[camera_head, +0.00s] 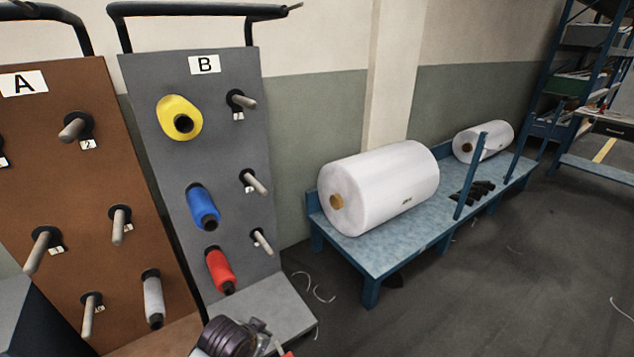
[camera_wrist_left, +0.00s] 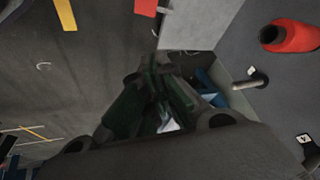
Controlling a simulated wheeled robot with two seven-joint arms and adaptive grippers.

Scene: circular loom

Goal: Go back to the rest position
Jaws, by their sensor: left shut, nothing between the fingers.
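My left gripper (camera_head: 238,338) shows only in part at the bottom edge of the head view, in front of the foot of the grey board B (camera_head: 222,135). In the left wrist view, its dark fingers (camera_wrist_left: 152,92) are together, with nothing held between them. A red spool (camera_head: 220,270) sits on a peg of board B, above and to the left of the gripper in the head view; a red spool also shows at the upper right of the wrist view (camera_wrist_left: 290,36). My right gripper is not in view.
Board B also bears a yellow spool (camera_head: 180,118) and a blue spool (camera_head: 203,206); some pegs are bare. Brown board A (camera_head: 60,160) stands to its left with a pale spool (camera_head: 153,298). A blue bench (camera_head: 385,255) holds white rolls (camera_head: 385,188). Dark floor is open at right.

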